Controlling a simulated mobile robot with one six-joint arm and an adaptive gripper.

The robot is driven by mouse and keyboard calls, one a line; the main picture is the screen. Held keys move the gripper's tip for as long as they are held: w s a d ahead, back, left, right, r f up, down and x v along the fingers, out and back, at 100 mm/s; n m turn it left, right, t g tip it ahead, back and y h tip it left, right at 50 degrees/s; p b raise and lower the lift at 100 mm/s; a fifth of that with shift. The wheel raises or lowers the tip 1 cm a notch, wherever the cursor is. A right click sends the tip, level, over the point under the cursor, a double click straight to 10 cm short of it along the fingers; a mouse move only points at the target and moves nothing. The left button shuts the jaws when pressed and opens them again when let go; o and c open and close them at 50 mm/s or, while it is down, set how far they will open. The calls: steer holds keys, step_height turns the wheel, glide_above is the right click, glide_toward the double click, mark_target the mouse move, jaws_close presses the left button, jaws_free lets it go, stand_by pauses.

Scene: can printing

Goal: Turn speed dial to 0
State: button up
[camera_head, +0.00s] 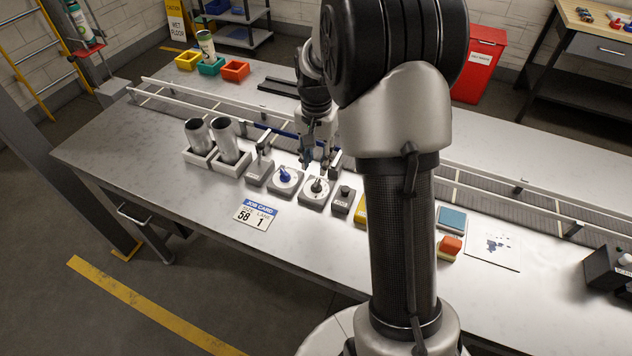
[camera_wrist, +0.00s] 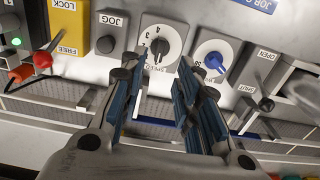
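The speed dial has a black knob on a white round face in a grey box. It sits on the bench in the head view (camera_head: 317,187) and at upper middle in the wrist view (camera_wrist: 161,44). A few digits show at its left edge, and its lower label is partly hidden by a finger. The knob's exact setting is too small to tell. My gripper (camera_head: 319,165) is above and just behind the dial. In the wrist view my gripper (camera_wrist: 156,72) is open and empty, its blue-padded fingers apart, pointing toward the knob without visibly gripping it.
A blue-knob dial (camera_head: 285,178) stands close on one side, and the JOG button box (camera_head: 343,200) on the other. An OPEN/SHUT lever box (camera_wrist: 265,90) is near. A job card (camera_head: 255,213) reads 58 and 1. A railed conveyor (camera_head: 480,195) runs behind.

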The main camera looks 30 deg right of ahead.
mark_target(316, 182)
step_height(316, 182, down, 8)
steer(key=shift+r+b, duration=0.2)
steer(key=shift+b, duration=0.75)
steer(key=shift+c, duration=0.2)
jaws_close()
